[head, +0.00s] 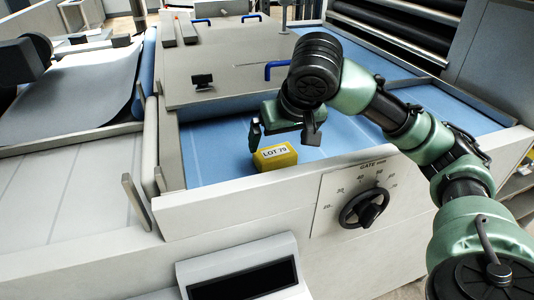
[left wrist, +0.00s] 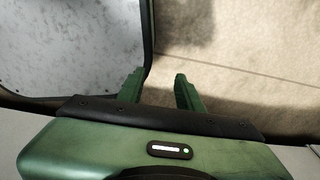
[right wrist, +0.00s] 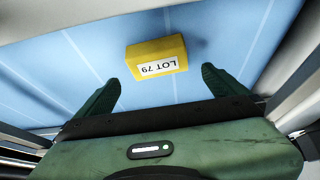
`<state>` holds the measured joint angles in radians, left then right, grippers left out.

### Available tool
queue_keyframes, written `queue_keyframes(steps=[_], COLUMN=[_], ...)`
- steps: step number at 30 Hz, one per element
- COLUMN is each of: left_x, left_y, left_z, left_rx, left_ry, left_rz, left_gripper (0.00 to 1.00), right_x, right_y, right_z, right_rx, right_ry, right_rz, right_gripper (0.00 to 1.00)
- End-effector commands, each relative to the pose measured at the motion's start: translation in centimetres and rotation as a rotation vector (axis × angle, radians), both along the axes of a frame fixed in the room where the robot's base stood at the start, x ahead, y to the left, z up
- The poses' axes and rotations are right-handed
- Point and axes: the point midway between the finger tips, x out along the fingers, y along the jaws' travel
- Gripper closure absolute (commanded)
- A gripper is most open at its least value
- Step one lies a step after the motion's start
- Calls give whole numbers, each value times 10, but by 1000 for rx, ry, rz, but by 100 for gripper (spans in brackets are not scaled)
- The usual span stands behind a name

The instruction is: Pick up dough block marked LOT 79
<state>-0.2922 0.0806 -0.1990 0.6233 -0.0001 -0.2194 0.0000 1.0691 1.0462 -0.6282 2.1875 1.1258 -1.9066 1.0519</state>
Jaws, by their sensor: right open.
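The yellow dough block (head: 274,156) has a white label reading LOT 79. It lies on the blue belt (head: 212,165) near the front wall of the machine. My right gripper (head: 284,132) is above and just behind the block, with its fingers apart and empty. In the right wrist view, the block (right wrist: 156,57) lies beyond the gap between the open fingertips (right wrist: 160,78), label facing the camera. In the left wrist view, my left gripper (left wrist: 158,79) has its fingers apart with nothing between them.
A dial marked GATE mm (head: 363,208) is on the front panel. A grey cover with blue handles (head: 235,65) stands behind the belt. A low front wall (head: 200,220) edges the belt. The belt is bare around the block.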

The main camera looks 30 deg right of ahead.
Motion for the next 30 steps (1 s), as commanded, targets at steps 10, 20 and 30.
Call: queue_keyframes(steps=[10,20,30], left_x=[-15,-13,-7], left_y=[0,0,-1], left_z=[-7,0,0], left_rx=[1,0,-1], left_ry=[21,18,9], left_rz=[-2,-2,-2], left_gripper=[64,64,64], right_x=[12,34,38], right_y=[-4,-11,-12], right_z=[-30,-68,-74], right_rx=[1,0,0], right_ry=[4,3,-1], right_rz=[-1,-1,0], right_gripper=[0,0,6])
